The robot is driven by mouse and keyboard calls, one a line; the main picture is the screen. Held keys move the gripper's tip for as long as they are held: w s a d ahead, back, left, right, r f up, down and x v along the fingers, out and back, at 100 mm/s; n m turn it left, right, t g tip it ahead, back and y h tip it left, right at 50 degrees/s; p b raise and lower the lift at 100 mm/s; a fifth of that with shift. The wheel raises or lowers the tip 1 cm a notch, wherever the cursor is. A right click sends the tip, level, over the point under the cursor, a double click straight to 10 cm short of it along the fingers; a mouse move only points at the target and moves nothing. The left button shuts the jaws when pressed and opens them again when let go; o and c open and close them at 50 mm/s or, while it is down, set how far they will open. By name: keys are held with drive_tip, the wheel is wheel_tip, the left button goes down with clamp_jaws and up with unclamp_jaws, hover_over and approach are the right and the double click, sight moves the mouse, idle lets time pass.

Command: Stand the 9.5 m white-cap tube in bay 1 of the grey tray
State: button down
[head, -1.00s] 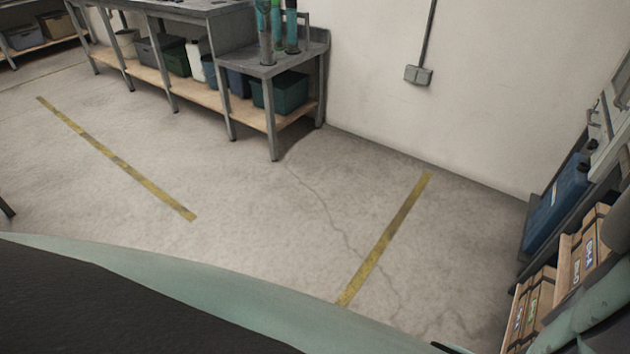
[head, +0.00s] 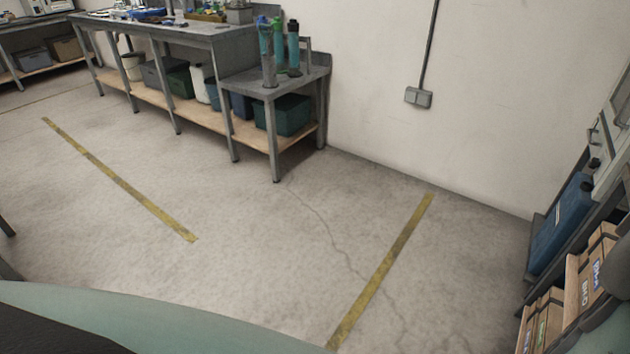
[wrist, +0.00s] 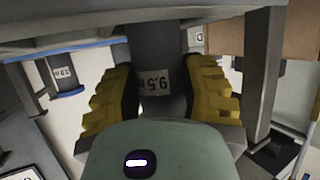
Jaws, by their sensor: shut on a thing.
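In the wrist view my gripper (wrist: 165,95) has its yellow fingers on both sides of a dark grey tube (wrist: 155,50). The gripper is shut on this tube. Its cap is hidden, so I cannot see its colour. The gripper is not in the head view. I cannot make out the grey tray or its bay 1 for certain in either view.
The marked floor between is clear.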

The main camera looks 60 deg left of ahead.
drive_tip(key=shift+f+b, duration=0.25)
drive_tip(key=shift+b, duration=0.05)
drive_tip(key=c, duration=0.5)
unclamp_jaws()
drive_tip(key=shift+r, duration=0.1)
